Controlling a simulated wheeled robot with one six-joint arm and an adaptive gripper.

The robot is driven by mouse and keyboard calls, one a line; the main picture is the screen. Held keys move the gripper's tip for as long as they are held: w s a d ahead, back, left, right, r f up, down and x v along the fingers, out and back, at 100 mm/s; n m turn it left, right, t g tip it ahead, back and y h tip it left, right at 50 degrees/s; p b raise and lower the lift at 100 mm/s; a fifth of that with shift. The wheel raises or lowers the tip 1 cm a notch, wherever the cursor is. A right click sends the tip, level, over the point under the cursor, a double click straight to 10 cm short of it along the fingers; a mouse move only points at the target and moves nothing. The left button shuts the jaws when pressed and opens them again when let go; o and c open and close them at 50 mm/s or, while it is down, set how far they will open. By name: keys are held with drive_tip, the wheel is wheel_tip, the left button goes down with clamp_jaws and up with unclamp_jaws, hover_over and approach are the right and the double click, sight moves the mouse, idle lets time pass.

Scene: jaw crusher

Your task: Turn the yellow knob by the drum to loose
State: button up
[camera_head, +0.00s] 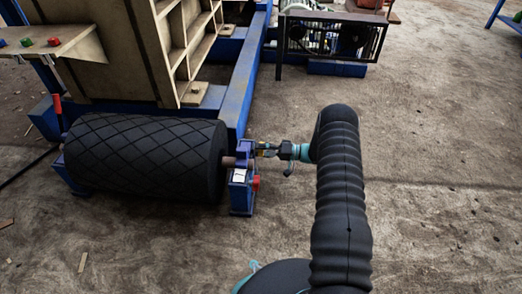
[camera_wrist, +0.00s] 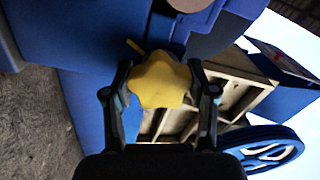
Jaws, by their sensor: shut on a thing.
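The yellow knob (camera_wrist: 160,80) is lobed and sits between the two fingers of my gripper (camera_wrist: 161,92) in the wrist view. The fingers press on it from both sides. A small yellow pointer (camera_wrist: 134,46) sticks out behind the knob to the upper left. In the head view my gripper (camera_head: 264,149) reaches in from the right to the top of the blue bearing stand (camera_head: 241,198), at the right end of the black drum (camera_head: 145,158). The knob is mostly hidden by the fingers there. A white label (camera_head: 239,175) is on the stand; its marks are too small to read.
A red button (camera_head: 257,183) sticks out of the stand just below my gripper. A blue frame beam (camera_head: 243,88) runs back behind the stand. A caged drive unit (camera_head: 333,38) stands at the back. The floor (camera_head: 440,150) to the right is clear.

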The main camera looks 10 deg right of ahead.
drive_tip(key=shift+n, duration=0.5)
drive_tip(key=shift+w, duration=0.1)
drive_tip(key=o, duration=1.2)
drive_tip(key=shift+a, duration=0.1)
drive_tip(key=v, duration=1.2)
drive_tip(key=shift+m, duration=0.3)
